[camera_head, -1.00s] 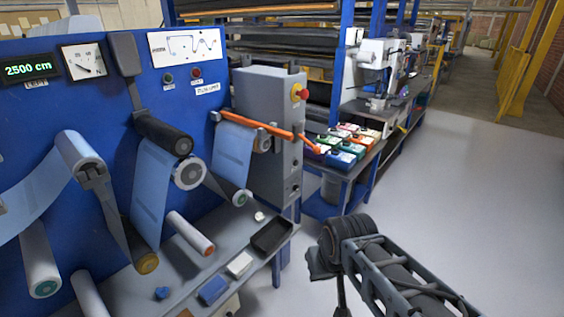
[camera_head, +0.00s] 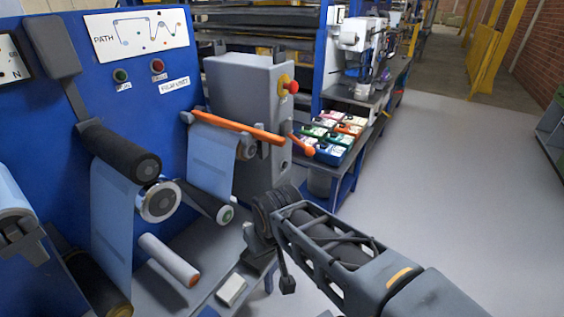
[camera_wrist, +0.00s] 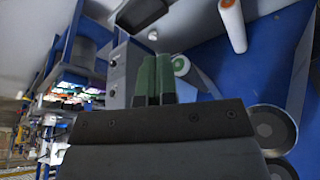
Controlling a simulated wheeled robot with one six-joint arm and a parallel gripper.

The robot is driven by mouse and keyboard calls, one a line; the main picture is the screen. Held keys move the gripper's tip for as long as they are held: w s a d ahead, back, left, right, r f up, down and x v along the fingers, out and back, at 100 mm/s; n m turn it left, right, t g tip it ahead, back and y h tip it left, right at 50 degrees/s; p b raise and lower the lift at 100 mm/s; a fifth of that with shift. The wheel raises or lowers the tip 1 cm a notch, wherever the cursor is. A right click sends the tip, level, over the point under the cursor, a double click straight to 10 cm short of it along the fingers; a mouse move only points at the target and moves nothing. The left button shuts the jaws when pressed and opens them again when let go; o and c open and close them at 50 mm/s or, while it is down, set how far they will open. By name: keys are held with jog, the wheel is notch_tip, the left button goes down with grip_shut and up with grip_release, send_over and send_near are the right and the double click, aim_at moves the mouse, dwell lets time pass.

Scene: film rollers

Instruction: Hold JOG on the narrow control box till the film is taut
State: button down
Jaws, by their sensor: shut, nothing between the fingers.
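The grey narrow control box (camera_head: 248,105) stands at the right end of the blue machine, with a red knob (camera_head: 292,87) on its narrow face. In the wrist view, the box's face (camera_wrist: 116,72) with small round controls is left of my gripper (camera_wrist: 154,58). The green fingers are shut together with nothing between them, apart from the box as far as I can tell. No JOG label is readable. Light-blue film (camera_head: 212,160) hangs over the rollers; its tautness is unclear. In the head view my arm reaches below the box, and my fingers are not clearly visible.
An orange lever (camera_head: 303,142) sticks out right of the box. A bench with several coloured boxes (camera_head: 330,140) stands behind it. A white block (camera_head: 232,289) lies on the machine's shelf. The grey floor (camera_head: 435,180) at right is clear.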

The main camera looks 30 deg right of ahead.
jog(key=w+d+f+m+t+h+b, duration=0.25)
jog(key=w+d+m, duration=0.45)
jog(key=w, duration=0.4)
jog(key=w+d+f+m+t+h+b, duration=0.15)
jog(key=w+d+m+t, duration=0.25)
jog(key=w+d+m, duration=0.5)
jog(key=w+d+f+m+t+b, duration=0.1)
jog(key=w+d+f+m+t, duration=0.1)
jog(key=d, duration=0.4)
jog(key=w+d+f+m+t+h+b, duration=0.1)
jog(key=w+d+f+m+t, duration=0.2)
jog(key=d+f+m, duration=0.2)
jog(key=w+d+f+m+t+b, duration=0.2)
jog(key=w+d+f+m, duration=0.1)
jog(key=d+m, duration=0.3)
jog(key=shift+w+d+f+m+t+h, duration=0.3)
jog(key=shift+d+m+t+h, duration=0.1)
jog(key=shift+d, duration=0.25)
jog(key=shift+a, duration=0.1)
